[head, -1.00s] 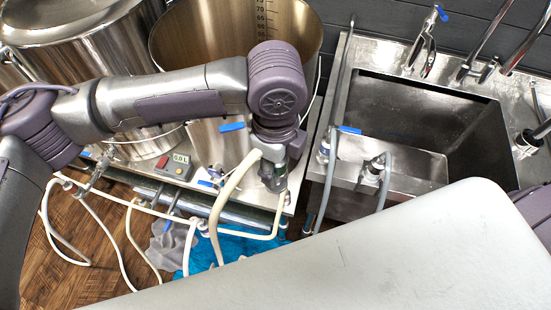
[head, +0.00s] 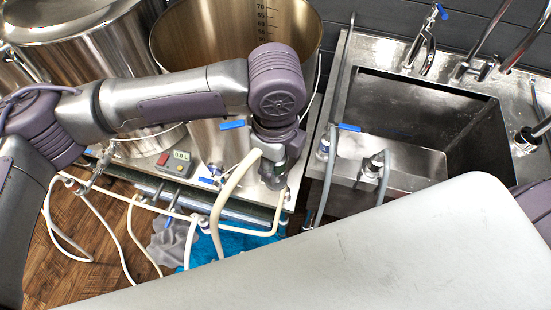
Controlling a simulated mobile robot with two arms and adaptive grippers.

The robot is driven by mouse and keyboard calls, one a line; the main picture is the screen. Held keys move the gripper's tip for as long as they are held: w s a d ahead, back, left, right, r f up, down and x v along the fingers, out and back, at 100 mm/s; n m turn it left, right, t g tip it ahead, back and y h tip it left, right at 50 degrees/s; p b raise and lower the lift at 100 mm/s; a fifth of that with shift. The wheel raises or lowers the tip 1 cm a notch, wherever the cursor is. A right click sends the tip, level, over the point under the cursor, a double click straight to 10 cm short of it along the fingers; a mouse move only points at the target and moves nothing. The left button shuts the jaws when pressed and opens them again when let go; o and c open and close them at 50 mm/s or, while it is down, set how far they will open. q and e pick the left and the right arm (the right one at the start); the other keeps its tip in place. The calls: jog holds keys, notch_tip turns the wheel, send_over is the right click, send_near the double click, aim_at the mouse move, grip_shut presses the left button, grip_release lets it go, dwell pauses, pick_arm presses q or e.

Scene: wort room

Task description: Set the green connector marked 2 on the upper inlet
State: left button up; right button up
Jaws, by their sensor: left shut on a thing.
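My left gripper (head: 273,178) points down in front of the open steel kettle (head: 205,40). It is shut on a small fitting at the end of a cream hose (head: 232,186). The fitting is mostly hidden by the fingers, and I cannot read a mark or be sure of its colour. A blue valve handle (head: 232,124) shows on the kettle's front, left of my gripper. The upper inlet cannot be made out; my arm covers part of that area. My right gripper is not in view.
A steel sink (head: 420,110) with taps is at the right. Grey hoses (head: 384,180) hang at its front edge. Several cream hoses (head: 112,228) loop to the wooden floor. A large pale surface (head: 370,250) covers the lower right.

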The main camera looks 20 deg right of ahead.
pick_arm(q)
jog(key=shift+f+b, duration=0.65)
jog(key=shift+f, duration=0.65)
jog(key=o, duration=1.4)
jog(key=shift+c, duration=0.2)
jog(key=shift+r, duration=0.15)
notch_tip(320, 180, up, 12)
jog(key=shift+f, duration=0.1)
